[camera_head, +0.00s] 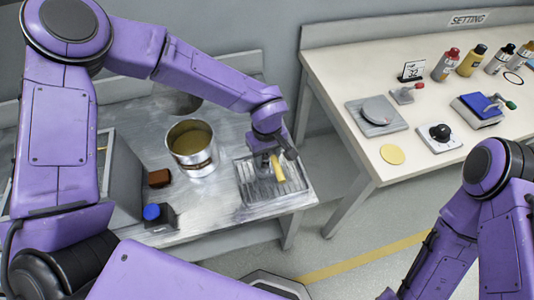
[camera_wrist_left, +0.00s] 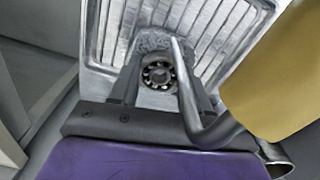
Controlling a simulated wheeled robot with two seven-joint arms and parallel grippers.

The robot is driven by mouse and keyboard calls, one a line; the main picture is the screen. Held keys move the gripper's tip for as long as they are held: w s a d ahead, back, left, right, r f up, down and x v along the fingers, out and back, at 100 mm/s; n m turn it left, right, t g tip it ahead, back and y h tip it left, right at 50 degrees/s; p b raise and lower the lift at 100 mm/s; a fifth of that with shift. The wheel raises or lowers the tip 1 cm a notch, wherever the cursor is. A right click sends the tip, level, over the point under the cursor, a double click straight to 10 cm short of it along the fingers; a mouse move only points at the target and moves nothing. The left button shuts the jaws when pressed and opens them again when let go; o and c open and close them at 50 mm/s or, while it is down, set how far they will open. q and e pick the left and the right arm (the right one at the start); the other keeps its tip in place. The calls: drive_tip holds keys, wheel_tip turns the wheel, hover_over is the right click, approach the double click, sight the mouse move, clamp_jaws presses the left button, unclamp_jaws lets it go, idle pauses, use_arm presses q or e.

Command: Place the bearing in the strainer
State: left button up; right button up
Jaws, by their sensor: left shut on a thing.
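The bearing (camera_wrist_left: 158,74), a metal ring with balls, shows in the left wrist view between my left gripper's fingers (camera_wrist_left: 157,80), which are shut on it. In the head view my left gripper (camera_head: 262,168) is low over the grooved metal tray (camera_head: 248,192), and the bearing is hidden. The strainer's grey mesh (camera_wrist_left: 153,41) shows just past the bearing. Its bent metal rod runs beside the fingers to a yellow handle (camera_wrist_left: 275,75), which rises toward the wrist camera; the handle also shows in the head view (camera_head: 278,168). I cannot tell whether bearing and mesh touch.
A steel pot (camera_head: 192,150) stands left of the tray on the metal bench. A brown block (camera_head: 159,178) and a blue-knobbed box (camera_head: 155,213) are nearer. The white table (camera_head: 345,70) at right carries bottles, a scale and small devices. My right arm is at lower right.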

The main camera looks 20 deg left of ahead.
sight(267, 159)
use_arm(q)
drive_tip(key=shift+s+f, duration=0.2)
drive_tip(key=shift+f, duration=0.05)
drive_tip(key=o, duration=1.2)
drive_tip(key=shift+s+f, duration=0.1)
drive_tip(key=shift+o, duration=0.2)
wheel_tip(267, 159, up, 14)
drive_tip(key=shift+w+f, duration=0.25)
